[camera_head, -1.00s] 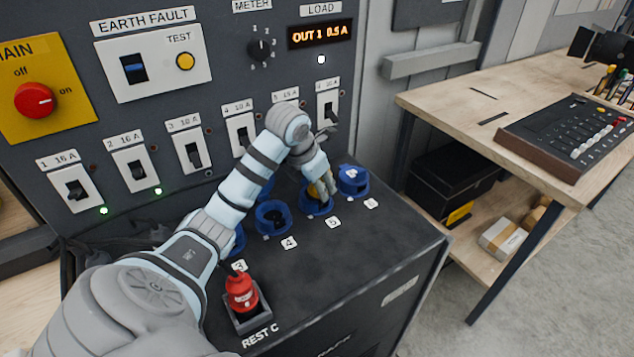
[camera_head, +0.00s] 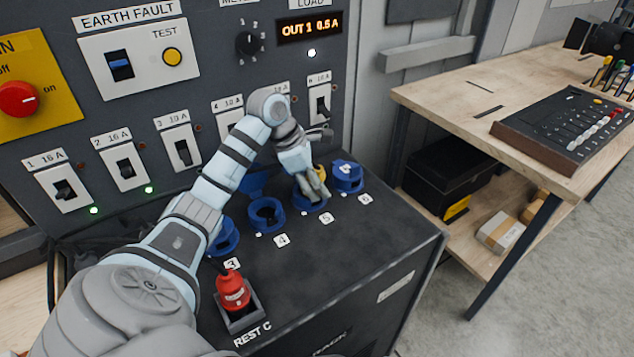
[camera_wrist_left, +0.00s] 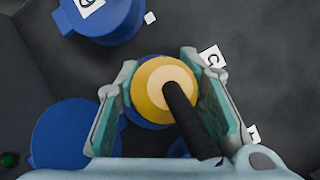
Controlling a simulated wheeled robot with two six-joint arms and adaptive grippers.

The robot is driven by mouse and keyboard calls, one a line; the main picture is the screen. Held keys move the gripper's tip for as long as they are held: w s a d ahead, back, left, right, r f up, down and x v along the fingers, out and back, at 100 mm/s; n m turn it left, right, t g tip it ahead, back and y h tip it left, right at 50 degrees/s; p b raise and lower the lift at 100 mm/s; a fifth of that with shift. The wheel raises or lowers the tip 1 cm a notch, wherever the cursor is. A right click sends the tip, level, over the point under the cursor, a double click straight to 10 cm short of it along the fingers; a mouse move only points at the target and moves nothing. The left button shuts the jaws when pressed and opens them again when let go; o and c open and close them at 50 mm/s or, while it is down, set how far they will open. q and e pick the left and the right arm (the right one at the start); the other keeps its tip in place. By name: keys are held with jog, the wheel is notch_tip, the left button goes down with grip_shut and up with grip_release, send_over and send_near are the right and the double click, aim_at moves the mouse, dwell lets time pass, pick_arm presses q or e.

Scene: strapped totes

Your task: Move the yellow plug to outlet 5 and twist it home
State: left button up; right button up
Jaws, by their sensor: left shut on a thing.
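The yellow plug (camera_head: 321,173) is at the blue outlet 5 (camera_head: 312,204), mostly hidden by my gripper in the head view. In the left wrist view the plug (camera_wrist_left: 153,88) shows as a round yellow end with a black cable, over a blue outlet. My left gripper (camera_head: 318,186) is shut on the plug; its two fingers stand on either side of it in the wrist view (camera_wrist_left: 165,95). How deep the plug sits and how far it is turned cannot be told. My right gripper is not in view.
Blue outlet 6 (camera_head: 348,178) is to the right and outlet 4 (camera_head: 266,214) to the left. A red plug (camera_head: 232,291) stands in the REST C holder (camera_head: 241,318) at the front. Switches line the upright panel behind. A wooden bench (camera_head: 470,85) is at the right.

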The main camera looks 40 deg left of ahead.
pick_arm(q)
jog(key=o, duration=1.3)
jog(key=shift+s+a+f, duration=0.15)
jog(key=shift+s+f, duration=0.15)
jog(key=shift+f, duration=0.1)
jog(key=shift+o, duration=0.3)
jog(key=shift+w+a+f, duration=0.1)
jog(key=shift+w, duration=0.15)
